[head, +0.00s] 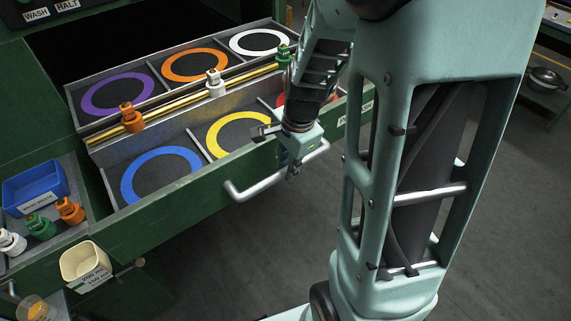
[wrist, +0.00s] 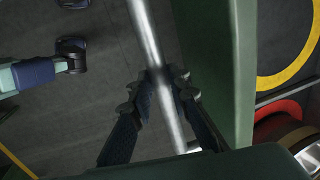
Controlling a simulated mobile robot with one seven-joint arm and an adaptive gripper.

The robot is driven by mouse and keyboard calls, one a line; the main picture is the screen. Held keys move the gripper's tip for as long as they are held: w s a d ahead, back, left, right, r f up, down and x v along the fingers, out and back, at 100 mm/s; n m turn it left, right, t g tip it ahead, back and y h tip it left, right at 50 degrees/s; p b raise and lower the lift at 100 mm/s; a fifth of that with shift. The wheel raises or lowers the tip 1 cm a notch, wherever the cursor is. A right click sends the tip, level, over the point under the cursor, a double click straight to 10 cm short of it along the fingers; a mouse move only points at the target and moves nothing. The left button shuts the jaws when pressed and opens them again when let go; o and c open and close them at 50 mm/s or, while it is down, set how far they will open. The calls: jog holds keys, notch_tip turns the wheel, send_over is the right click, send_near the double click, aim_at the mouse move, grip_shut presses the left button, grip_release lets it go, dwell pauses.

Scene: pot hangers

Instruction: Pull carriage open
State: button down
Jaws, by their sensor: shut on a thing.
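The carriage (head: 165,214) is a green drawer, standing pulled out from the green cabinet. Its tray has compartments with coloured rings: purple, orange and white at the back, blue, yellow and a partly hidden red in front. A silver bar handle (head: 252,189) runs along its front face. My gripper (head: 292,172) is at the right part of the handle. In the wrist view my gripper (wrist: 163,82) has its two dark fingers closed around the silver handle (wrist: 148,38), beside the green drawer front (wrist: 222,60).
A brass rail (head: 180,100) with orange, white and green fittings crosses the tray. At left are a blue bin (head: 35,187), small fittings (head: 40,226) and a cream cup (head: 84,262). A metal bowl (head: 547,78) sits on a shelf at far right. The floor ahead of the drawer is open.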

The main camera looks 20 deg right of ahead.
jog(key=shift+s+d, duration=0.1)
jog(key=shift+s, duration=0.1)
jog(key=c, duration=1.8)
grip_release()
jog(key=r, duration=0.3)
jog(key=s+r, duration=0.1)
jog(key=r, duration=0.3)
jog(key=shift+s+d+r, duration=0.2)
